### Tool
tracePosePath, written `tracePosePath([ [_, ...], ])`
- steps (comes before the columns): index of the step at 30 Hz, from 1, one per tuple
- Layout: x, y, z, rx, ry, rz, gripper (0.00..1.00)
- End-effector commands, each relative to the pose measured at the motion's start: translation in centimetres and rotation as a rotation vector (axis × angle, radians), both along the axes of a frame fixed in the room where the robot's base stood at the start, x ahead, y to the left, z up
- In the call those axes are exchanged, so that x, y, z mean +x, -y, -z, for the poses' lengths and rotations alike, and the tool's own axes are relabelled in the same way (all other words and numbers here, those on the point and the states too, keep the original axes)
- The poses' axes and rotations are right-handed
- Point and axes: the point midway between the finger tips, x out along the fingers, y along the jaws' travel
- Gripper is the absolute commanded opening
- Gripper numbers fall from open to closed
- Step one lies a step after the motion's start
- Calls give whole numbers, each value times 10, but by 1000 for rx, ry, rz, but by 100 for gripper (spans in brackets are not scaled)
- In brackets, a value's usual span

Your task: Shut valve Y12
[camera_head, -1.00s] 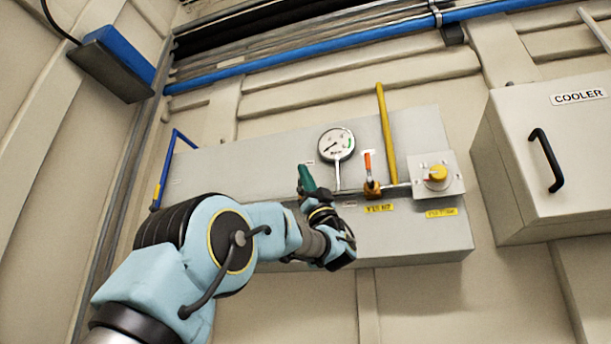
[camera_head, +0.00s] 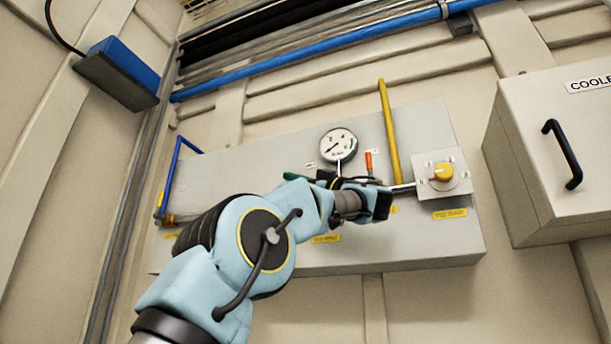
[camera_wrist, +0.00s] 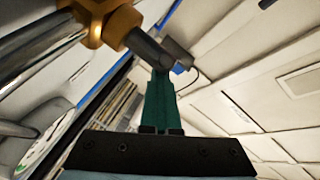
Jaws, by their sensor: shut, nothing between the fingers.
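A small valve with an upright red-orange handle (camera_head: 369,161) is on the grey panel, right of the gauge. My wrist hides its brass body and most of its label in the head view. I cannot read which valve is Y12. My gripper (camera_wrist: 159,98) has green fingers, shut with nothing between them. In the head view, a bit of green shows just below the gauge. In the wrist view, a brass fitting (camera_wrist: 107,22) and a grey metal stem are close to the fingertips. I cannot tell whether they touch.
The panel also carries a round gauge (camera_head: 338,145), a yellow knob (camera_head: 442,172), a yellow pipe (camera_head: 388,128) and a long blue handle (camera_head: 169,174) at left. Yellow labels (camera_head: 326,239) sit below. A cooler box (camera_head: 525,175) juts out at right.

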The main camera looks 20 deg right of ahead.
Motion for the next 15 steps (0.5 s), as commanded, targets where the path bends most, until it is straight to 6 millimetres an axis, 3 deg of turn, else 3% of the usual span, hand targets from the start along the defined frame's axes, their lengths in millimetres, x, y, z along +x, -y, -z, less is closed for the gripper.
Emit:
tracePosePath([
  [15,10,-11,6,-52,-56,2,0],
])
